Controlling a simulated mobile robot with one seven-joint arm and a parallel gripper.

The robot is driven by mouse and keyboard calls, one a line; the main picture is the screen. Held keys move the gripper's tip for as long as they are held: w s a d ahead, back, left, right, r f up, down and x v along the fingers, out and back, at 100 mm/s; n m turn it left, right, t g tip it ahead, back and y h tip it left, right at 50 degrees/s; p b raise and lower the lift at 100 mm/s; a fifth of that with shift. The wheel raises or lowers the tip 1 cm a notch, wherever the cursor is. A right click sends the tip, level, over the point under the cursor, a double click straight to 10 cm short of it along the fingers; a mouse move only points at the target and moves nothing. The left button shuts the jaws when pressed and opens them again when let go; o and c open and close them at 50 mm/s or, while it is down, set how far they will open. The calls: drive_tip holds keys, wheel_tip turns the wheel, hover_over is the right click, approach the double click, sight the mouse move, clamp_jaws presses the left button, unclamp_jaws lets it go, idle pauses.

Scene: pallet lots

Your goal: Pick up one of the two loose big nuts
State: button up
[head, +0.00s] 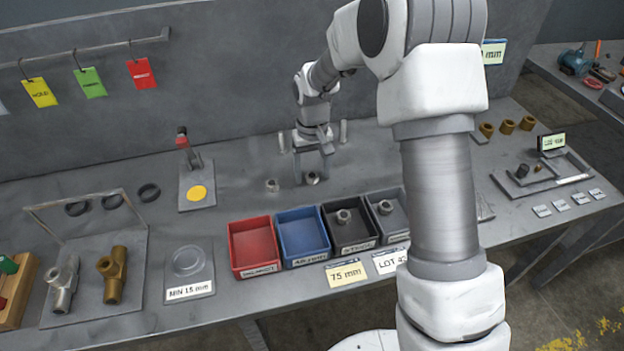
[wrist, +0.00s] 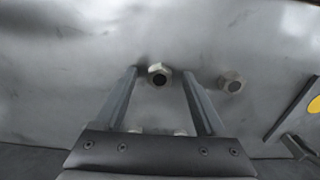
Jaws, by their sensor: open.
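Two loose metal nuts lie on the grey bench behind the bins. One nut (head: 312,178) is at my gripper (head: 313,168); in the wrist view this nut (wrist: 159,74) shows between the two fingertips. The fingers stand apart, one on each side of it, and I see no contact. Whether the fingertips are down at the nut's height is hard to tell. The other nut (head: 272,185) lies to the left in the head view, outside the fingers; it shows to the right in the wrist view (wrist: 231,83).
A red bin (head: 234,262), a blue bin (head: 288,254), a black bin (head: 364,241) and a grey bin (head: 393,229) stand in front. The black and grey bins hold a nut each. A stand with a yellow disc (head: 197,193) is to the left. My arm hides the bench's right-middle part.

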drive_tip(key=shift+f, duration=0.2)
clamp_jaws()
drive_tip(key=shift+r, duration=0.1)
